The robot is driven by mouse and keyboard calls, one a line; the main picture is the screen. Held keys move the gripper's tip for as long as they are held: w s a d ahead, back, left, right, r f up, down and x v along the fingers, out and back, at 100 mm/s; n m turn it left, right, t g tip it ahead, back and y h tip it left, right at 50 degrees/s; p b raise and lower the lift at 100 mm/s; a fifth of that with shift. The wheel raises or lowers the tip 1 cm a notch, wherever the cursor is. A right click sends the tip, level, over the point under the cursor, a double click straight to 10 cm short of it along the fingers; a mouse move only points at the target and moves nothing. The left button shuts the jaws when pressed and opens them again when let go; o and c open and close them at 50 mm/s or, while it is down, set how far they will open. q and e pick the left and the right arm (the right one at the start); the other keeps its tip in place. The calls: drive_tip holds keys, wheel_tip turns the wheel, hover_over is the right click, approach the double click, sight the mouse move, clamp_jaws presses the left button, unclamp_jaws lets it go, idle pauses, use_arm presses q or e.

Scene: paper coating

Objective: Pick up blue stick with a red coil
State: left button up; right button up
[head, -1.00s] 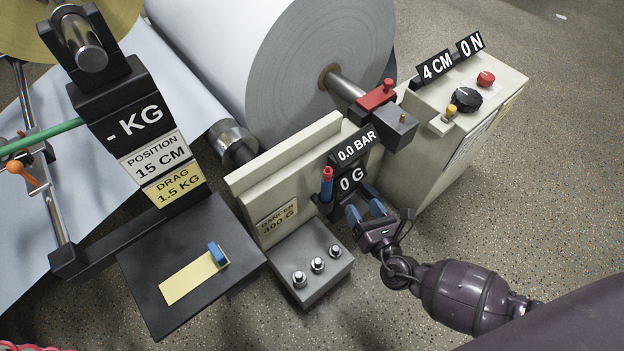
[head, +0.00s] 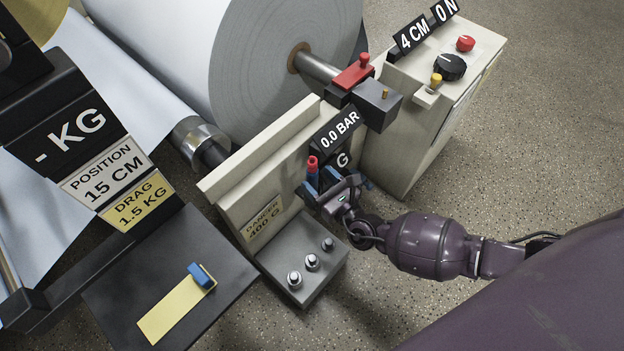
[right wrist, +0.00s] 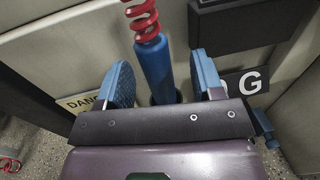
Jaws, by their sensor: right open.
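The blue stick with a red coil (right wrist: 157,70) stands upright in the right wrist view, its red coil at the top. Its lower end is hidden behind my gripper body. In the head view its red top (head: 312,163) shows at the front of the machine, and its lower part is mostly hidden by my gripper. My right gripper (head: 339,183) is open at the stick. In the right wrist view its blue fingers (right wrist: 165,82) stand apart, one on each side of the stick, with gaps visible. My left gripper is not in view.
The 0.0 BAR sign (head: 339,131) and a G sign sit close beside the stick. A grey block with several metal knobs (head: 312,262) lies below. A black plate with a yellow pad and blue clip (head: 201,275) is at lower left. Open floor lies to the right.

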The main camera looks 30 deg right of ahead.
sight(308, 171)
drive_tip(key=w, duration=0.1)
drive_tip(key=w+a, duration=0.1)
drive_tip(key=w, duration=0.1)
drive_tip(key=shift+w+a+b, duration=0.1)
drive_tip(key=shift+w+b, duration=0.05)
drive_tip(key=shift+b, duration=0.2)
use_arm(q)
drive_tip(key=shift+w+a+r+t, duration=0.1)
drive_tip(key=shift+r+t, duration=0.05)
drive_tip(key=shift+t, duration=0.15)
use_arm(e)
drive_tip(key=shift+w, duration=0.35)
drive_tip(key=shift+r, duration=0.1)
